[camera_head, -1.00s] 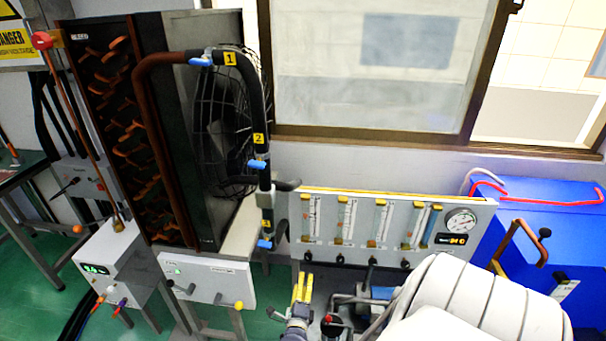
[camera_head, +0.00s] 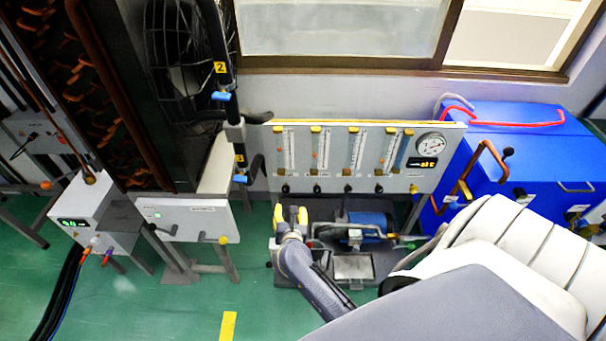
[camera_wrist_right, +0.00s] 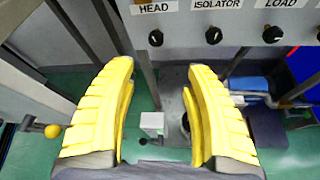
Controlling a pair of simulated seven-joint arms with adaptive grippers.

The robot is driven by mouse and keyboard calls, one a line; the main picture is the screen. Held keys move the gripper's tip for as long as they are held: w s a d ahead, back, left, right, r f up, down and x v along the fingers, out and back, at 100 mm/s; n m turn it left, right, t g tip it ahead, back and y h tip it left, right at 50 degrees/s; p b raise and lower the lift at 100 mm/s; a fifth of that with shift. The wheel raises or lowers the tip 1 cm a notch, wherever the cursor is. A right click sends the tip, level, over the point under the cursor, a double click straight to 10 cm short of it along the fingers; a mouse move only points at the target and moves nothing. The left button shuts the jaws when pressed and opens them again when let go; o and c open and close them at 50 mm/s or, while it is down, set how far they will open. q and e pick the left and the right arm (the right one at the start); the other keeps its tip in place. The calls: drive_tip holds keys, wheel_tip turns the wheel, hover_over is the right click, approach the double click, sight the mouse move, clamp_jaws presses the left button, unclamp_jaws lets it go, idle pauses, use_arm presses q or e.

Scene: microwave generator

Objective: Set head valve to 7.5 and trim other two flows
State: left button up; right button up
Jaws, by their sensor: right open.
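The flow panel (camera_head: 260,155) stands below the window, with several clear flow tubes, a round gauge (camera_head: 431,144) and a row of black valve knobs along its bottom. The HEAD knob (camera_wrist_right: 156,38) is at the upper middle of the right wrist view, under its label. The ISOLATOR knob (camera_wrist_right: 213,35) and LOAD knob (camera_wrist_right: 272,34) are to its right. My right gripper (camera_head: 291,217) is open and empty, below the panel's left end. Its yellow fingers also show in the right wrist view (camera_wrist_right: 158,90), apart from and below the knobs. My left gripper is not in view.
A white box (camera_head: 187,221) with a yellow-tipped lever stands left of the panel. Blue-handled pipe valves (camera_head: 221,96) are above it. A blue pump (camera_head: 366,224) sits below the panel, and a blue cabinet (camera_head: 540,150) stands right.

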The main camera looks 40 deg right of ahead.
sight(286, 190)
drive_tip(key=shift+m, duration=0.4)
drive_tip(key=x, duration=1.7)
drive_tip(key=shift+w+a+f, duration=0.3)
clamp_jaws()
